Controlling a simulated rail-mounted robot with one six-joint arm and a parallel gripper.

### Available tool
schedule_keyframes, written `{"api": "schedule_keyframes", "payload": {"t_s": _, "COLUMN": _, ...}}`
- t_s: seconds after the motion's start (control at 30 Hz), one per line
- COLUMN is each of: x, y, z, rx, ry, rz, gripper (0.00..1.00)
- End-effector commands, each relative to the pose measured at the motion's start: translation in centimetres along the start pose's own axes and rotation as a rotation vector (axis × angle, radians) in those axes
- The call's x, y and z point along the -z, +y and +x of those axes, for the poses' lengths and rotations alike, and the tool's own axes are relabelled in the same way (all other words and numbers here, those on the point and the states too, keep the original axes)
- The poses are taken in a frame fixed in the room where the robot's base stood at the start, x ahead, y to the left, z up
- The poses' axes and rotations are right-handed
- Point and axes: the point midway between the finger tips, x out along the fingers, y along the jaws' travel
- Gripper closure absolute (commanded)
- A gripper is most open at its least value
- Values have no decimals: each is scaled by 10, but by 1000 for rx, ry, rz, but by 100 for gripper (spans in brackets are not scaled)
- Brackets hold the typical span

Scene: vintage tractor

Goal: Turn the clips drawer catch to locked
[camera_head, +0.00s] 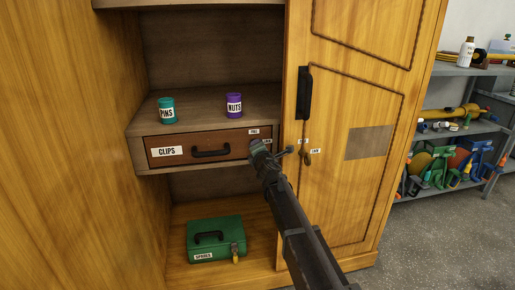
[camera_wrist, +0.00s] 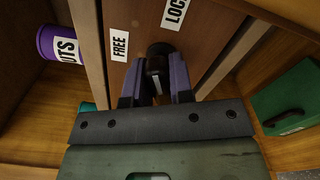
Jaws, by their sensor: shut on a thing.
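The clips drawer (camera_head: 180,150) is closed in the wooden cabinet, with a "CLIPS" label and a black handle. Its catch (camera_wrist: 158,62) is a small dark piece at the drawer's right end. A FREE label (camera_wrist: 120,45) and a LOCK label (camera_wrist: 174,13) sit near it in the wrist view. My gripper (camera_wrist: 157,84) is shut on the catch, one finger on each side. In the head view my gripper (camera_head: 261,150) covers the catch, and I cannot tell which label the catch points to.
A teal PINS tin (camera_head: 167,111) and a purple NUTS tin (camera_head: 234,104) stand on the shelf above. A green SPOOLS box (camera_head: 216,240) sits below. The closed door (camera_head: 350,110) at right has its own small catch (camera_head: 307,158) close to my arm.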

Motion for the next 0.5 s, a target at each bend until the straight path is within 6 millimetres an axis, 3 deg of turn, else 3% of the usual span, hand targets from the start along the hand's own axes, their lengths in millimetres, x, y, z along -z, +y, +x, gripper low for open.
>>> {"api": "schedule_keyframes", "payload": {"t_s": 0.5, "x": 0, "y": -2, "z": 0, "rx": 0, "ry": -1, "rz": 371, "gripper": 100}}
